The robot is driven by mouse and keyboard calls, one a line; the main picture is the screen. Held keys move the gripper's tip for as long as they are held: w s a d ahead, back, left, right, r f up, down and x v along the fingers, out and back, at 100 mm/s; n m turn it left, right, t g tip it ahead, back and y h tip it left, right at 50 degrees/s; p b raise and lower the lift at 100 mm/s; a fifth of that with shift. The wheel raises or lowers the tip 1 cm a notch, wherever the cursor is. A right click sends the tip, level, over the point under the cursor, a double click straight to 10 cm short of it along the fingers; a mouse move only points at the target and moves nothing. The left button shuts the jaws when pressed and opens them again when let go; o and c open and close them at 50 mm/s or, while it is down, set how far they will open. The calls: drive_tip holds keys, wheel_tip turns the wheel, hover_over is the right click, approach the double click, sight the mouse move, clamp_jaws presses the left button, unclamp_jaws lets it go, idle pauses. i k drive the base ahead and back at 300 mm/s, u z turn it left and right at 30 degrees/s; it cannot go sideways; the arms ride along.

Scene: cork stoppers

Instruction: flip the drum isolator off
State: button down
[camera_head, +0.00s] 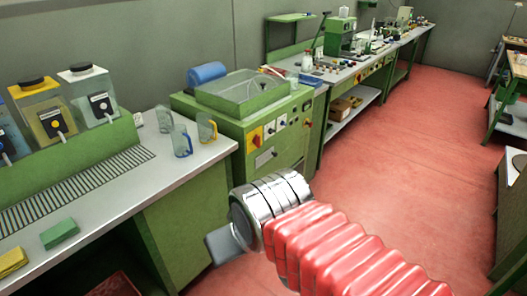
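A green machine (222,121) with a clear-lidded top stands at the middle. On its front panel is a yellow plate with a red rotary handle (256,137), which looks like the drum isolator. The handle's exact angle is too small to tell. My gripper (220,245) is low in front of the machine, below and left of the handle and apart from it. It shows as a grey piece beyond my chrome wrist and red sleeve. The wrist hides most of it, so its opening does not show.
Another red knob (308,123) sits farther right on the machine. The left counter (130,185) carries jugs (181,141) and dispensers (92,97). A long workbench (330,76) runs behind.

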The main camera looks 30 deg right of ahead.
sight(256, 140)
drive_tip(key=u, duration=0.05)
drive_tip(key=i, duration=0.95)
drive_tip(key=z, duration=0.05)
